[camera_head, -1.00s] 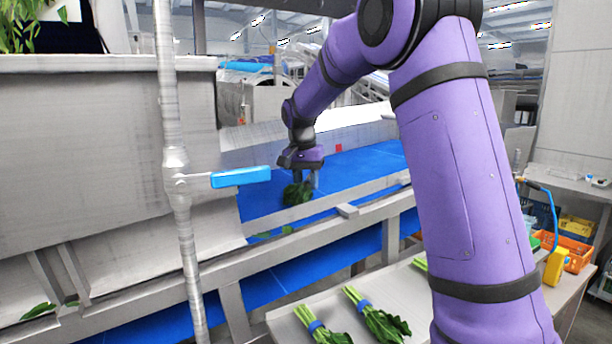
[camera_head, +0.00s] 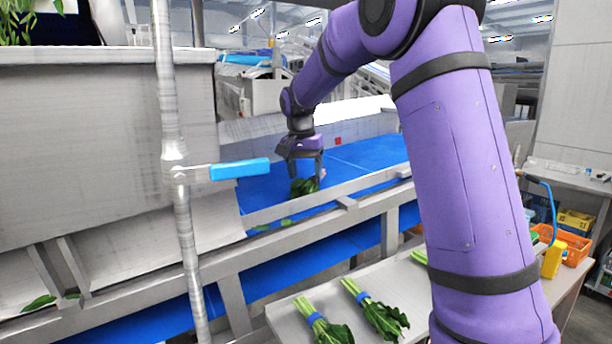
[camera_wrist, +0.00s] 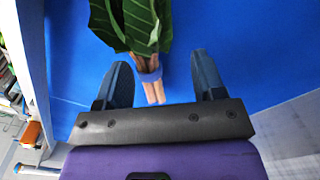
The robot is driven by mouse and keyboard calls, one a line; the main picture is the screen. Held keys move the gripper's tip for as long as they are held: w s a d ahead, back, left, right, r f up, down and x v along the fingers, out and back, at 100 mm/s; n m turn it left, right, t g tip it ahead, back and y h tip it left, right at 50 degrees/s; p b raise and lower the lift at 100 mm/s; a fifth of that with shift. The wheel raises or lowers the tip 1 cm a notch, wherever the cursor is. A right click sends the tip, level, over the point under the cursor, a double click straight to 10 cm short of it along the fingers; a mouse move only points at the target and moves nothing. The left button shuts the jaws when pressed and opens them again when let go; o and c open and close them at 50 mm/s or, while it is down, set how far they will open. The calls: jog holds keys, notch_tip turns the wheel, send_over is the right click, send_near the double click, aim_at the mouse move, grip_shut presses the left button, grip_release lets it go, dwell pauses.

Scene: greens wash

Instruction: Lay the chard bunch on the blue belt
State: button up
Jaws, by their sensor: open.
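The chard bunch (camera_head: 304,187) lies on the blue belt (camera_head: 372,153) just below my gripper (camera_head: 305,172). In the wrist view the chard bunch (camera_wrist: 136,22) shows dark green leaves, pale pinkish stems and a blue-violet band, with the blue belt (camera_wrist: 230,45) around it. My gripper (camera_wrist: 163,88) is open there, its two dark fingers apart with the stem ends between them. Neither finger appears to touch the stems.
Two more banded bunches (camera_head: 382,318) lie on a pale table (camera_head: 285,322) in front of the belt. A metal post with a blue-handled lever (camera_head: 240,169) stands at left. A metal rail (camera_head: 290,212) edges the belt. Loose leaves lie near the rail.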

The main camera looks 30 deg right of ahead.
jog(key=shift+a+r, duration=0.2)
jog(key=shift+r, duration=1.3)
jog(key=shift+a+r, duration=0.15)
jog(key=shift+r, duration=1.3)
jog(key=shift+r, duration=0.3)
